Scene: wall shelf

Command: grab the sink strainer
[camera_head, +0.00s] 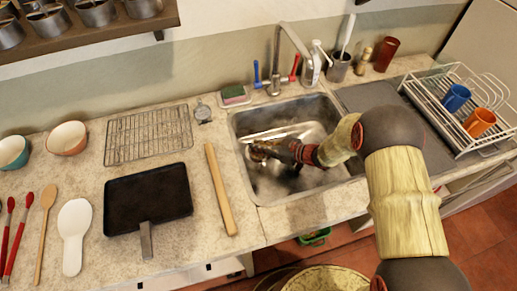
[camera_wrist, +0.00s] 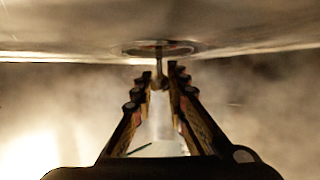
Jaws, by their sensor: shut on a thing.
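The sink strainer (camera_wrist: 180,47) shows in the wrist view as a round metal disc with a thin stem, against a smooth metal surface of the sink. My gripper (camera_wrist: 160,82) has its two fingers closed in on the stem's end, and the stem sits between the fingertips. In the head view, my gripper (camera_head: 258,150) reaches down into the left part of the metal sink basin (camera_head: 273,184). The strainer cannot be made out there. Whether the disc still rests in the drain or is lifted clear, I cannot tell.
The faucet (camera_head: 275,72) stands behind the basin, with a sponge (camera_head: 234,94) to its left. A wooden stick (camera_head: 220,190) and a black pan (camera_head: 148,199) lie left of the sink. A dish rack (camera_head: 463,105) with cups stands on the right.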

